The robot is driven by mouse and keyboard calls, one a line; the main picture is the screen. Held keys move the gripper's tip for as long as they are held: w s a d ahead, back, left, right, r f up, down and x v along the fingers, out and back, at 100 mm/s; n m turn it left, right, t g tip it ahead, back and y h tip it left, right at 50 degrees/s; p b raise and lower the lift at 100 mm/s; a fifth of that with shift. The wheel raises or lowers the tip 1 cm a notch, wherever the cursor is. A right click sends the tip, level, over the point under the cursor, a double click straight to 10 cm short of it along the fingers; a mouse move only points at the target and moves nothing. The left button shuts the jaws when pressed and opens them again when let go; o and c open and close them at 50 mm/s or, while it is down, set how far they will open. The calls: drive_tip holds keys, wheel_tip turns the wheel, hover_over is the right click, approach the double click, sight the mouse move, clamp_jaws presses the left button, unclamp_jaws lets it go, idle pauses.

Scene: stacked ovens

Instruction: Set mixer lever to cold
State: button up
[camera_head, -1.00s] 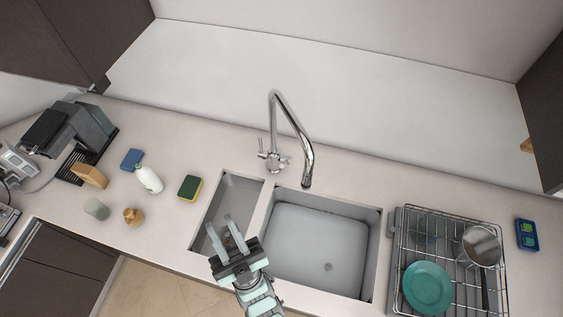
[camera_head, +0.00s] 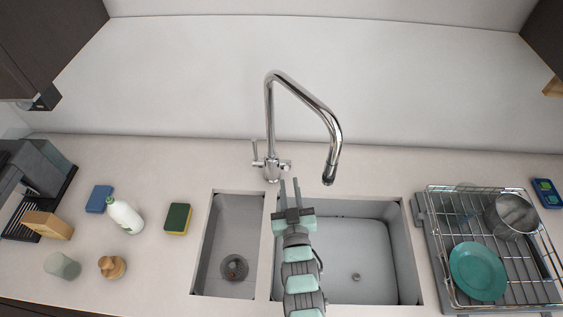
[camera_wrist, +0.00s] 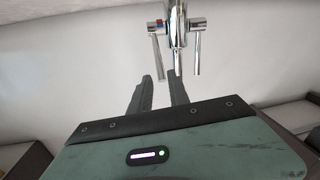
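The chrome mixer tap (camera_head: 271,168) stands behind the sinks. In the head view it has one upright lever (camera_head: 255,151) on its left and a short handle (camera_head: 287,165) on its right. My gripper (camera_head: 290,182) is open and empty, in front of and slightly right of the tap base, its fingers pointing toward it. In the wrist view the tap body (camera_wrist: 179,24) is at top centre, with a lever (camera_wrist: 157,58) bearing a red and blue mark and a plain lever (camera_wrist: 196,55). The marked lever's tip appears between my fingertips (camera_wrist: 159,77); I cannot tell contact.
The curved spout (camera_head: 330,135) overhangs to the right. A small sink (camera_head: 231,235) and large sink (camera_head: 350,250) lie in front. A dish rack (camera_head: 440,250) stands right; a sponge (camera_head: 177,218) and bottle (camera_head: 124,216) are left. The counter beside the tap is clear.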

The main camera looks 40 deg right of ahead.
sight(287, 165)
drive_tip(key=p+x, duration=0.1)
drive_tip(key=x, duration=0.9)
drive_tip(key=shift+r, duration=0.1)
drive_tip(key=shift+c, duration=0.2)
clamp_jaws()
idle(1.0)
